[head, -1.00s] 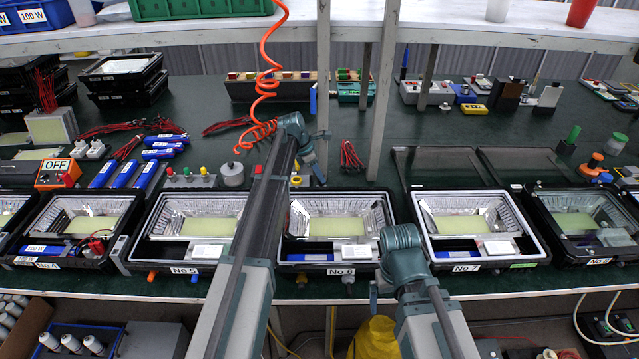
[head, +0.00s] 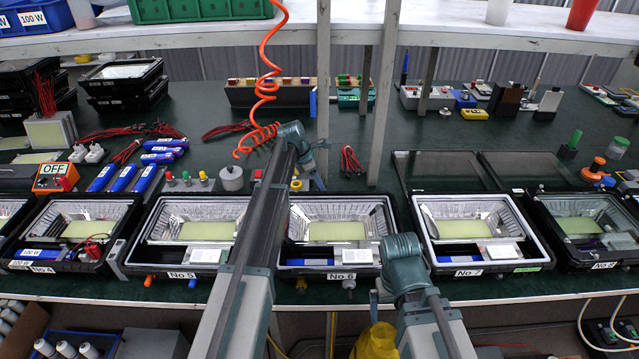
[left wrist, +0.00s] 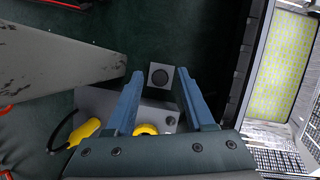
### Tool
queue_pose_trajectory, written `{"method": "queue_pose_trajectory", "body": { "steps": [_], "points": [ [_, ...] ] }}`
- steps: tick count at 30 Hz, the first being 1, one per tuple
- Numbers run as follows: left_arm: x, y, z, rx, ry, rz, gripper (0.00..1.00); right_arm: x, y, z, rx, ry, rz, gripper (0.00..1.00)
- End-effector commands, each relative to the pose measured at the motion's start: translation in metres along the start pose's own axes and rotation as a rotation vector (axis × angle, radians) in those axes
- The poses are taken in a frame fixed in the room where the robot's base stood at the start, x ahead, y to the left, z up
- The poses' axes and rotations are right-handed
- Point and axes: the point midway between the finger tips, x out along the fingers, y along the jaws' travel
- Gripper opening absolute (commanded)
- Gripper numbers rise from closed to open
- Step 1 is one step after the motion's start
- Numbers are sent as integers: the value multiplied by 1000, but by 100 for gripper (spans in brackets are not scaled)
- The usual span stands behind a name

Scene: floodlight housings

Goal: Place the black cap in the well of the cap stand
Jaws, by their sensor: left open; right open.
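My left gripper (left wrist: 158,95) is open, its two blue fingers apart with nothing held between them. Just past the fingertips, in the left wrist view, a small light-grey square block (left wrist: 160,69) with a round dark centre stands on the green bench, like the cap stand. I cannot tell whether the dark round is an empty well or the black cap. In the head view the left gripper (head: 318,172) points down behind the lamp housings, and the block is not clearly seen. My right gripper (head: 374,302) is mostly hidden by its arm, low in front of the bench.
A grey box (left wrist: 112,105) with a yellow knob (left wrist: 146,129) lies under the left gripper. A shelf post (left wrist: 60,65) stands close on one side and a lamp housing (left wrist: 270,70) on the other. Housings No.5 (head: 182,274) and No.7 (head: 468,272) line the bench front.

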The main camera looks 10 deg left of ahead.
Motion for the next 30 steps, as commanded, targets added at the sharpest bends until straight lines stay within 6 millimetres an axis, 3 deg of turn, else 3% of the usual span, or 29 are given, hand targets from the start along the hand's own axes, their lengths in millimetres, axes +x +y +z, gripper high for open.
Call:
{"method": "queue_pose_trajectory", "body": {
  "steps": [11,24,30],
  "points": [
    [-27,0,3,-1,0,0,54,-26,2,2,0,0,0,100],
    [-100,0,4,-1,0,0,54,-93,9,6,0,0,0,100],
    [-121,0,2,0,0,0,54,-112,11,7,0,0,0,100]
  ]
}}
